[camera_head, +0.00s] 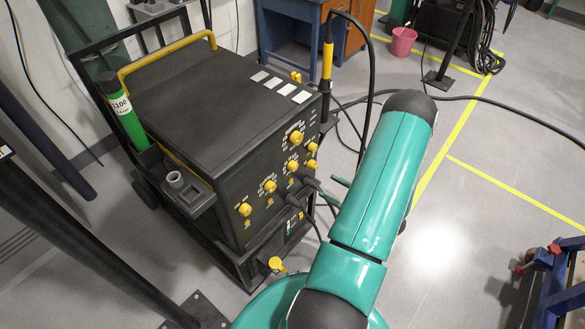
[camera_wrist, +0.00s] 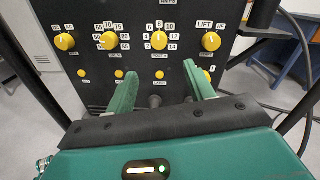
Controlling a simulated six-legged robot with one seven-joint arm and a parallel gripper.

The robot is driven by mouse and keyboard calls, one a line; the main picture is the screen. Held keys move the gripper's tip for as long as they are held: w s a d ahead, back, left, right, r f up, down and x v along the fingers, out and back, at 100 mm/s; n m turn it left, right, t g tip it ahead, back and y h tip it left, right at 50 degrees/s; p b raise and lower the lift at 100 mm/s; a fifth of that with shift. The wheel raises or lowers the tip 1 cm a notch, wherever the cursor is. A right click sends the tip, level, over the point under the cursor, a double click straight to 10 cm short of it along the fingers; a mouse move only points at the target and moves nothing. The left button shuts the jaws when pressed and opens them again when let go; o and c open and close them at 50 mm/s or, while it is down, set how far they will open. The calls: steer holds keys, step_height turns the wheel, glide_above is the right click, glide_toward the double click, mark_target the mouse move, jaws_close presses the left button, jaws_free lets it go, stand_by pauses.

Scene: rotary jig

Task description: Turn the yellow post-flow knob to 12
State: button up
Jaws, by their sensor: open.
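The yellow post-flow knob (camera_wrist: 160,40) is on the dark front panel of the welder, third from left in its row in the wrist view. Number labels ring it, with 8 at the top and 12 at the right. Its pale pointer mark seems to point up near 8; it is small. In the head view the knob (camera_head: 293,166) shows on the front face. My gripper (camera_wrist: 162,76) is open and empty, its green fingers apart below the knob and not touching it. In the head view my arm hides most of the gripper.
Other yellow knobs flank it: the AC/DC knob (camera_wrist: 65,41), a 65-75 knob (camera_wrist: 110,40) and a LIFT knob (camera_wrist: 211,41). Small yellow knobs and sockets sit below. Cables leave the front of the welder (camera_head: 190,85). A torch (camera_head: 327,62) stands at its corner.

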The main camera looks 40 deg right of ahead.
mark_target(296, 168)
steer(key=w, duration=0.4)
steer(key=w+a, duration=0.1)
steer(key=w, duration=0.3)
steer(key=w+a, duration=0.1)
steer(key=w, duration=0.4)
steer(key=shift+w+r, duration=0.1)
steer(key=c, duration=1)
